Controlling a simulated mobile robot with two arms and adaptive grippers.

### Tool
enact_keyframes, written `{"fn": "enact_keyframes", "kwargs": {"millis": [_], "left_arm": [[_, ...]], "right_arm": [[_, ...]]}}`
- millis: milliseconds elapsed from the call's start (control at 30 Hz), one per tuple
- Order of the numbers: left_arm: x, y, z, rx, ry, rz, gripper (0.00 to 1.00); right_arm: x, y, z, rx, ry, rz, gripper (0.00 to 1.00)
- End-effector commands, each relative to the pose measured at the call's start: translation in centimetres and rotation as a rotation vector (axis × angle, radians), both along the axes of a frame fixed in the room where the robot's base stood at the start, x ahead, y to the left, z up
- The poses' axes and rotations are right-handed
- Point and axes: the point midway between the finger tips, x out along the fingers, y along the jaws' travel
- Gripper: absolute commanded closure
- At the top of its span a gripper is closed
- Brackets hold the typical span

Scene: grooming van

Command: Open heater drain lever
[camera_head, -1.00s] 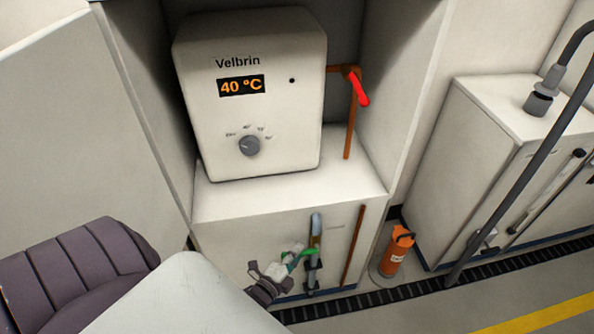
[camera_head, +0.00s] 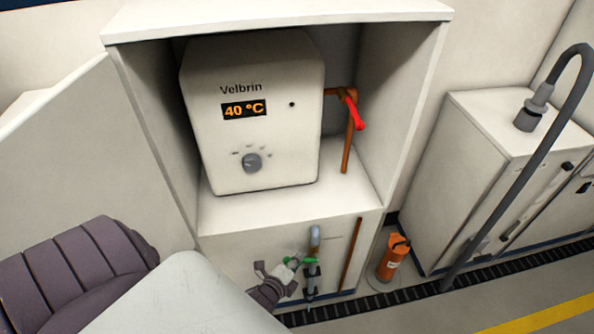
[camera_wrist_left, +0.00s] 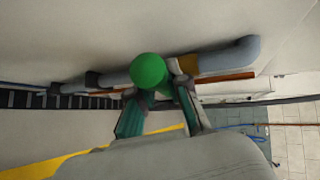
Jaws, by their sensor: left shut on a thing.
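The heater drain lever (camera_head: 292,262) is green and sits on the grey drain pipe (camera_head: 314,240) at the front of the lower cabinet, in the head view. Its green rounded end (camera_wrist_left: 148,71) fills the space between the fingertips in the left wrist view. My left gripper (camera_head: 287,268) reaches in from the lower left and is shut on the lever. The fingers hide part of the lever, so its exact angle is hard to read. My right gripper is not in view.
The white Velbrin heater (camera_head: 255,120) shows 40 °C. A red lever (camera_head: 354,112) sits on the copper pipe beside it. An orange canister (camera_head: 392,258) stands right of the cabinet.

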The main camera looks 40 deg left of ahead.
Motion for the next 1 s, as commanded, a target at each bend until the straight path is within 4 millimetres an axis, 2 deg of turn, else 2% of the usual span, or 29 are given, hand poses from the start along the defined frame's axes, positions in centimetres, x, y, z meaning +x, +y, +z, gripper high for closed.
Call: {"fn": "enact_keyframes", "kwargs": {"millis": [33,333,1000], "left_arm": [[0.1,-0.2,0.9,0.02,0.028,0.001,1.0],[0.5,-0.4,1.6,0.141,0.168,0.0,1.0],[0.6,-0.6,1.6,0.203,0.239,-0.001,1.0]], "right_arm": [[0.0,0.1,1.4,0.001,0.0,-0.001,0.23],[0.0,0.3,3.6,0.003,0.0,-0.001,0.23],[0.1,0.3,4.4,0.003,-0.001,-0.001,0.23]]}}
